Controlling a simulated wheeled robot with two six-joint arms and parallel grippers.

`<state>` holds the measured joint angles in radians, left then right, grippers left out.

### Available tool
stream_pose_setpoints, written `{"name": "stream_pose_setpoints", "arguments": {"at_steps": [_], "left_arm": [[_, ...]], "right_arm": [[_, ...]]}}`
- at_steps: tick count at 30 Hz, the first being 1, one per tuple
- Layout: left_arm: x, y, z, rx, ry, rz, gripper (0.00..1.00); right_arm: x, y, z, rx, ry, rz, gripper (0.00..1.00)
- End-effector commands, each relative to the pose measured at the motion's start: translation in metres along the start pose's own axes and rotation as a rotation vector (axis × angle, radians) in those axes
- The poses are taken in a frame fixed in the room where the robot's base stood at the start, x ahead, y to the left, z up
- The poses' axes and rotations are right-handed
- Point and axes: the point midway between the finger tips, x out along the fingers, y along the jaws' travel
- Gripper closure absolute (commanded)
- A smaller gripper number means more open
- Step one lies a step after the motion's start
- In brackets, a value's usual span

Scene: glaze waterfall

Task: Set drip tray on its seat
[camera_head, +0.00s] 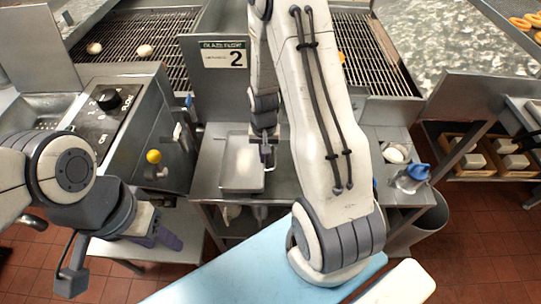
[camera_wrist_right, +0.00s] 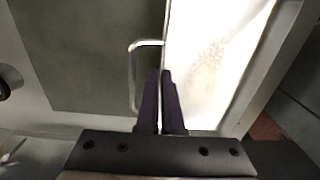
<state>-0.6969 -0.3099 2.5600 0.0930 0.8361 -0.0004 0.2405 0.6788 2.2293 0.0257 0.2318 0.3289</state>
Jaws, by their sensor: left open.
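The drip tray (camera_head: 242,163) is a pale, shallow rectangular pan on a grey metal surface (camera_head: 204,172) below the sign marked 2. In the right wrist view the tray (camera_wrist_right: 215,55) is bright white, with a wire handle (camera_wrist_right: 132,75) along its edge. My right gripper (camera_head: 266,152) points down at the tray's right edge. Its two dark fingers (camera_wrist_right: 161,75) lie close together beside the handle. I cannot tell whether they pinch the handle or rim. My left gripper (camera_head: 165,236) is open, low at the left, away from the tray. The tray's seat cannot be made out.
A control box with a black knob (camera_head: 108,98) and a yellow ball knob (camera_head: 153,156) stands left of the tray. Wire grates (camera_head: 140,40) lie behind. A blue-and-clear jug (camera_head: 411,178) is at right. A light-blue surface (camera_head: 230,278) lies in front.

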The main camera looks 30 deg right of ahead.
Motion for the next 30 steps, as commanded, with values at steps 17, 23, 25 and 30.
{"name": "stream_pose_setpoints", "arguments": {"at_steps": [17, 23, 25, 30], "left_arm": [[0.004, 0.0, 0.0, 0.0, 0.0, 0.0, 0.5], [0.005, 0.0, 0.0, 0.0, 0.0, 0.0, 0.5], [0.005, 0.0, 0.0, 0.0, 0.0, 0.0, 0.5], [0.007, -0.001, 0.0, 0.0, 0.0, 0.0, 0.5]], "right_arm": [[0.003, -0.04, 0.0, -0.003, 0.002, -0.001, 1.0], [0.004, -0.053, 0.0, -0.002, 0.002, -0.001, 1.0], [0.005, -0.058, 0.0, -0.002, 0.002, -0.001, 1.0], [0.006, -0.069, 0.0, -0.001, 0.002, -0.001, 1.0]]}}
